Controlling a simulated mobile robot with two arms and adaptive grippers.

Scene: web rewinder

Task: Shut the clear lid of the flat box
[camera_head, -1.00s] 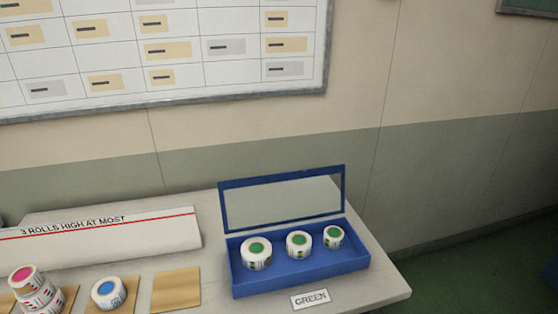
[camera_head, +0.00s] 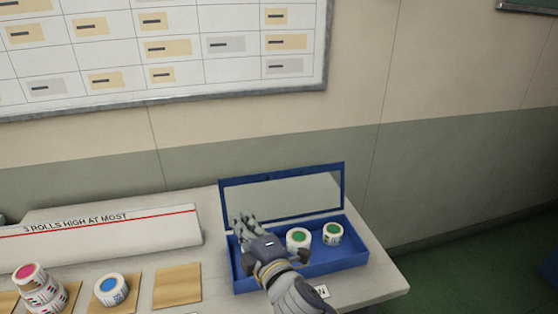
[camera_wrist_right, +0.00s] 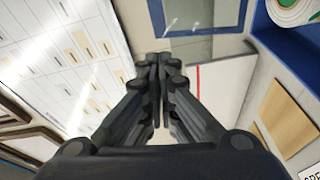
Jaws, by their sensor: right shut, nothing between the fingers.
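The flat blue box (camera_head: 338,261) stands on the table's right part with its clear lid (camera_head: 285,194) raised upright at the back, blue-framed. Two green-cored rolls (camera_head: 299,238) show inside; the left part of the box is hidden behind my right gripper. My right gripper (camera_head: 240,222) is shut and empty, over the box's left part and in front of the lid's lower left corner. I cannot tell if it touches the lid. In the right wrist view the shut fingers (camera_wrist_right: 158,62) point between the blue lid frame (camera_wrist_right: 158,22) and the wall chart. My left gripper is not in view.
A white sign board (camera_head: 110,230) reading "3 ROLLS HIGH AT MOST" stands left of the box. Wooden squares (camera_head: 177,285) lie in front of it, with a blue-cored roll (camera_head: 111,289) and a pink-topped stack (camera_head: 38,287). The wall is close behind.

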